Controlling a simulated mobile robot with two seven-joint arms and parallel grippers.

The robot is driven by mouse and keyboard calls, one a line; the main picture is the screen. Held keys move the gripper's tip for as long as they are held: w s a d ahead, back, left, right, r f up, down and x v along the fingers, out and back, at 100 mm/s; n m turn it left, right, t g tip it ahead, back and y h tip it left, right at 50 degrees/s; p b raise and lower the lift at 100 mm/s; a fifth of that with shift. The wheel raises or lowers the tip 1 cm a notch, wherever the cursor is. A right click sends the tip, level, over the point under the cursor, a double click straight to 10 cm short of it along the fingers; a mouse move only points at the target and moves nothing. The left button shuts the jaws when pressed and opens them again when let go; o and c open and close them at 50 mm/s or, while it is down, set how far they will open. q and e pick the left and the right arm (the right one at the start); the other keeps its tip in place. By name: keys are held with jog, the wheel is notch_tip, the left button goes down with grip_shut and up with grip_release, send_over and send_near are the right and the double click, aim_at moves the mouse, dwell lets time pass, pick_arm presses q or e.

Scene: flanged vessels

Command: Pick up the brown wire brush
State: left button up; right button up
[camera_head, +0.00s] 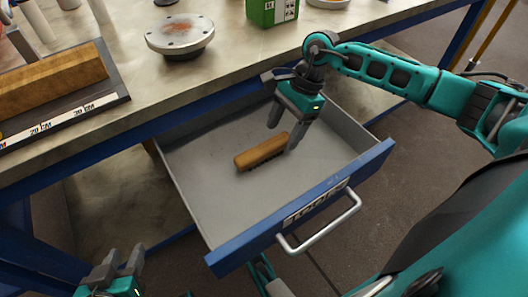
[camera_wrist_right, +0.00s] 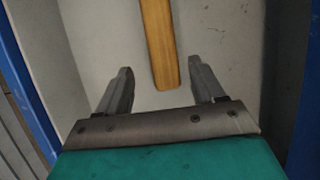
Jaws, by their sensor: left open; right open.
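The brown wire brush (camera_head: 260,151) lies in the open drawer, its wooden back up and dark bristles along its lower edge. In the right wrist view the wooden brush (camera_wrist_right: 159,45) reaches from the top edge down to between the fingertips. My right gripper (camera_head: 282,132) is open above the drawer, beside the right end of the brush; in the wrist view its fingers (camera_wrist_right: 162,80) stand on either side of the brush end, apart from it. My left gripper (camera_head: 118,266) is open and empty at the bottom left, far from the drawer.
The grey drawer (camera_head: 215,205) has a blue front and a metal handle (camera_head: 320,222); its side walls stand close around my right gripper.

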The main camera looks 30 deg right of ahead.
aim_at(278, 139)
jog(key=x, duration=0.1)
jog(key=b+x, duration=0.1)
jog(key=x, duration=0.2)
jog(key=shift+w+d+f, duration=0.15)
jog(key=shift+w+f, duration=0.1)
jog(key=shift+f, duration=0.35)
jog(key=shift+c, duration=0.6)
jog(key=c, duration=1)
pick_arm(q)
jog(key=shift+w+d+f, duration=0.1)
jog(key=shift+w+f, duration=0.05)
jog(key=shift+f, duration=0.4)
